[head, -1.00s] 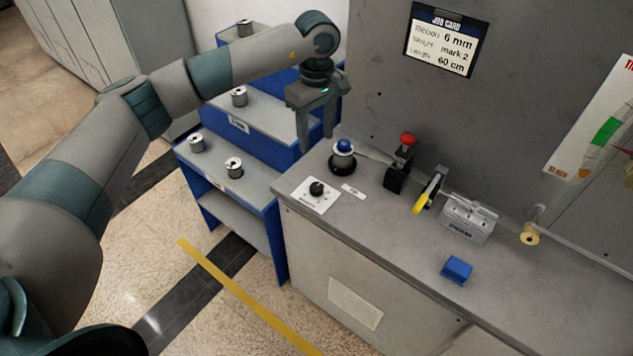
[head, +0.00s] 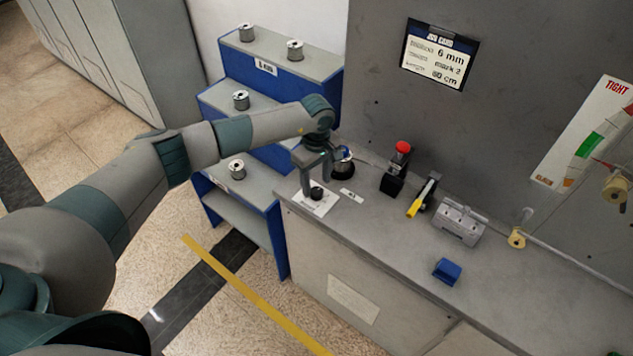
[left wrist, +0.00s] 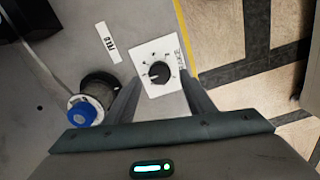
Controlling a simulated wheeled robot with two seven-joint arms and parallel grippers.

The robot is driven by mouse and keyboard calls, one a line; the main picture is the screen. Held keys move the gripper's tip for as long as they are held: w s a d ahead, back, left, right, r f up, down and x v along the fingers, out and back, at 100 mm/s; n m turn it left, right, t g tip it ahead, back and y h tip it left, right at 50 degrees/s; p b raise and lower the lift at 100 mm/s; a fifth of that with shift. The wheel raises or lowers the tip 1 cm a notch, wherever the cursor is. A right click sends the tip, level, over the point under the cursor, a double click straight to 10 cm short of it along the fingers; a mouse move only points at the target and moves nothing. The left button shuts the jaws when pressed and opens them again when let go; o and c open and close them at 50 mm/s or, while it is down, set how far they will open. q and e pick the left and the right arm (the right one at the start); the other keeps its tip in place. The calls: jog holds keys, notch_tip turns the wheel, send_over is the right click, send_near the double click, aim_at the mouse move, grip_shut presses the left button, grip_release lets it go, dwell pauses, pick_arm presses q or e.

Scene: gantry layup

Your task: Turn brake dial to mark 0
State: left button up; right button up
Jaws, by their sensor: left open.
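The brake dial is a black knob (head: 317,193) on a white square plate (head: 325,206) at the left end of the grey bench. The dial (left wrist: 159,73) also shows in the left wrist view, on its plate with small marks around it. The marks are too small to read. My left gripper (head: 312,188) is open and pointing down over the dial. In the left wrist view its two fingers (left wrist: 160,95) stand on either side of the plate's lower part, with the knob beyond them. I cannot tell whether they touch the knob. My right gripper is not in view.
A blue-topped spool on a black base (head: 343,163) stands close behind the gripper. A red button on a black box (head: 396,170), a yellow-handled lever (head: 421,198), a metal block (head: 460,222) and a blue block (head: 447,270) sit further right. Blue shelves (head: 228,206) with spools stand left.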

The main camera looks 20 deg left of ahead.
aim_at(316, 191)
pick_arm(q)
jog(key=shift+f+p, duration=0.4)
jog(key=shift+f, duration=1.1)
jog(key=c, duration=1.1)
jog(key=shift+o, duration=0.2)
